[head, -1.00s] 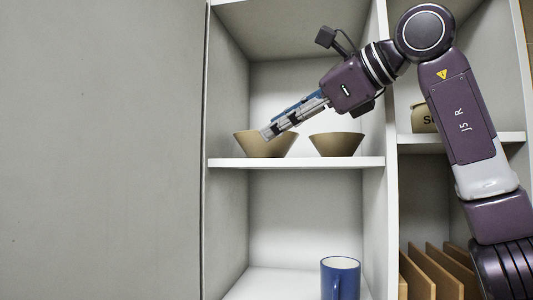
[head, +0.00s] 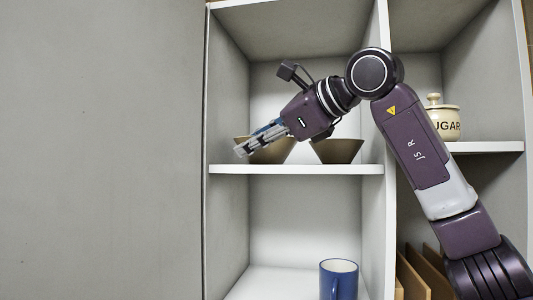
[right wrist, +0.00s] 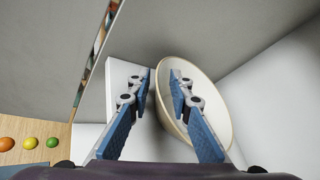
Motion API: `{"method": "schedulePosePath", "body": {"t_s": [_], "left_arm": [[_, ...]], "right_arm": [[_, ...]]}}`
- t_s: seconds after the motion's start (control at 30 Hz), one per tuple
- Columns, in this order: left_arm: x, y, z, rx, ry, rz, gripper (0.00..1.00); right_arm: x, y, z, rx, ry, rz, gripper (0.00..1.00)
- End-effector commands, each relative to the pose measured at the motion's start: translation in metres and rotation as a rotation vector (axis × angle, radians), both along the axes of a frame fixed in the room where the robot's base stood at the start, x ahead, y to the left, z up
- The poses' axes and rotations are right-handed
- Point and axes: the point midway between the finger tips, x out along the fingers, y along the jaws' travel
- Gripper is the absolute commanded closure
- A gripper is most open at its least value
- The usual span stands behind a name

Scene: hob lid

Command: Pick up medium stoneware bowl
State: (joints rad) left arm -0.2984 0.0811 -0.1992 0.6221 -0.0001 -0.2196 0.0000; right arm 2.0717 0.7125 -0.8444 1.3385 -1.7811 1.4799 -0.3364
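Two tan stoneware bowls stand on the upper shelf in the head view. The left bowl (head: 275,153) is the wider one and is partly hidden by my right gripper; the right bowl (head: 338,151) is partly hidden by my arm. I cannot tell by name which is the medium one. My right gripper (head: 240,150) is at the left bowl's left side. In the right wrist view, its blue-padded fingers (right wrist: 160,76) are apart, with the near rim of a bowl (right wrist: 207,95) between them, one finger outside and one over the inside. My left gripper is not in view.
The upper shelf (head: 300,169) has a side wall close to the left. A sugar jar (head: 443,118) stands in the right compartment. A blue mug (head: 339,280) stands below, near upright brown boards (head: 413,280).

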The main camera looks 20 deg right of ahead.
Motion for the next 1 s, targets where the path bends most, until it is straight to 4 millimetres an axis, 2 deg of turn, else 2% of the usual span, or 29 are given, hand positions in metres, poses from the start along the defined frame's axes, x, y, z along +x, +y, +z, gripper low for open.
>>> {"method": "schedulePosePath", "body": {"t_s": [0.03,0.13,0.77,0.87,1.0], "left_arm": [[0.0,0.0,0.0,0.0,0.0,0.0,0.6],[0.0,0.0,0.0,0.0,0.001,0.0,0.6],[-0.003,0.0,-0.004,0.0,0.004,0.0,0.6],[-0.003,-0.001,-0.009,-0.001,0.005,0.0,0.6],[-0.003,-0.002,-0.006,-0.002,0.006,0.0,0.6]], "right_arm": [[0.0,0.0,0.0,0.0,0.0,0.0,0.89],[0.0,0.0,0.0,0.0,0.0,0.0,1.0],[-0.001,0.001,0.002,0.0,0.002,0.001,1.0],[-0.004,0.003,0.008,0.001,-0.001,0.001,1.0],[-0.004,0.003,0.03,0.002,-0.002,0.001,1.0]]}}
